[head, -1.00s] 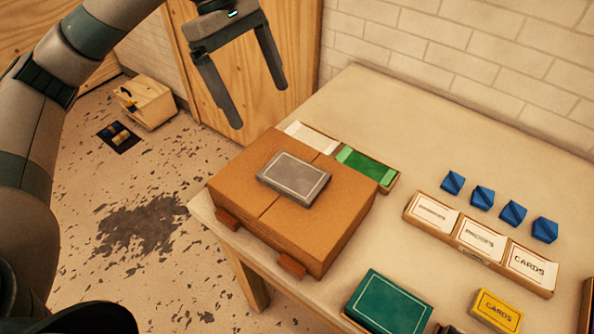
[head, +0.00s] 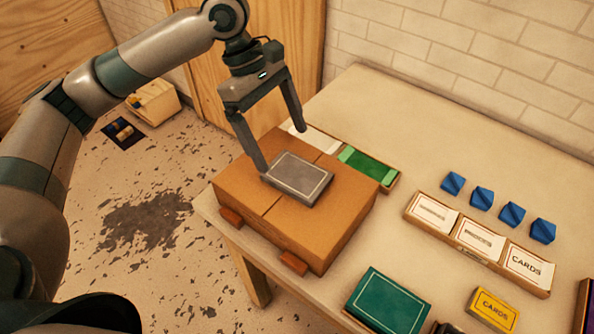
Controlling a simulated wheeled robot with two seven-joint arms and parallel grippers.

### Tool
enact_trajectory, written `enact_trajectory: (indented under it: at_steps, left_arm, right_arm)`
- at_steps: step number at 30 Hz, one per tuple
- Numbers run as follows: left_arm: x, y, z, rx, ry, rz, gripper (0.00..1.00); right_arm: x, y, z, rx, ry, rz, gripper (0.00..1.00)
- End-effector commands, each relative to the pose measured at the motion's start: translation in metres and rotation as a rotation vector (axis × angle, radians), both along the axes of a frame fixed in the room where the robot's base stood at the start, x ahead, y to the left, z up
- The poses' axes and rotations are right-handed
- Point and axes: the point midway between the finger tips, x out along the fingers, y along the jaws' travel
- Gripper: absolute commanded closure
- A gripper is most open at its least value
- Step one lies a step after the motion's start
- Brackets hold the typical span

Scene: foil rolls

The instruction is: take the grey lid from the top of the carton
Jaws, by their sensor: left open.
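The grey lid (head: 299,178) lies flat on top of the brown carton (head: 245,203), a grey slab with a pale outline on its upper face. The carton stands at the left corner of the table. My left gripper (head: 285,152) is open, its fingers pointing down over the far side of the lid. One finger ends close to the lid's left corner and the other is beyond its far right side. Whether either finger touches the lid I cannot tell. Nothing is between the fingers. My right gripper is not in view.
Behind the carton is a tray with a white card and a green card (head: 362,167). To the right are a long card tray (head: 470,240) and several blue blocks (head: 482,197). A green box (head: 388,303) and a yellow box (head: 492,308) stand at the front. The table's back middle (head: 390,110) is clear.

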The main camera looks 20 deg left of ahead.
Motion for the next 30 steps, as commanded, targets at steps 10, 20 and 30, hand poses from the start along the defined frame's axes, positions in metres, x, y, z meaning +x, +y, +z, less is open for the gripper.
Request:
enact_trajectory:
  at_steps: [10, 20, 30]
  left_arm:
    - [-0.003, -0.01, -0.024, 0.0, -0.002, -0.001, 0.08]
    - [-0.003, -0.011, -0.026, 0.0, 0.0, -0.001, 0.08]
    - [-0.006, -0.028, -0.057, -0.001, 0.002, -0.001, 0.08]
  right_arm:
    - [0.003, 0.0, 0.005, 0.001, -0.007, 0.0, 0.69]
    - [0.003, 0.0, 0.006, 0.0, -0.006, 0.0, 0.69]
    - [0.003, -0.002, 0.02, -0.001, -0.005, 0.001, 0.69]
